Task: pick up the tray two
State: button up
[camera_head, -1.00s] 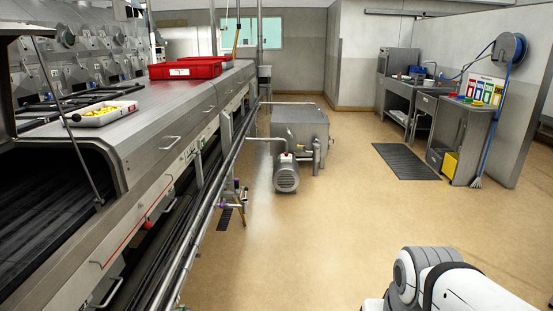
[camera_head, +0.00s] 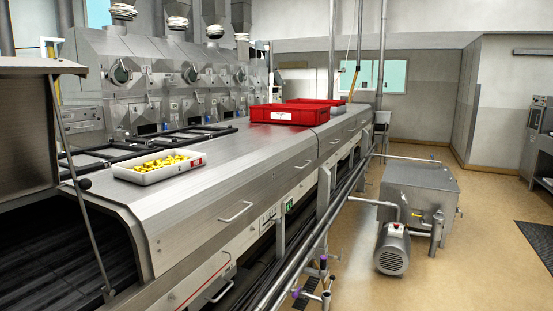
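A white tray (camera_head: 187,172) holding several yellow pieces sits on the flat metal top of the dryer hood, at left of centre. It has a red label on its front side, next to a dark mark that looks like a "2". A larger red crate (camera_head: 284,117) with a white label stands farther back on the same hood top. My gripper is not in view, and none of my arm shows now.
The metal dryer hood (camera_head: 228,196) runs from front left to the back, with handles and pipes along its side. Black frames (camera_head: 150,140) lie behind the tray. A metal tank with a motor (camera_head: 392,250) stands on the floor at right.

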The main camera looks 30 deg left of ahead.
aim_at(145, 171)
jog(key=i, duration=1.05)
jog(key=u, duration=1.1)
jog(key=i, duration=1.75)
jog(key=u, duration=3.35)
jog(key=i, duration=0.4)
jog(key=z, duration=0.1)
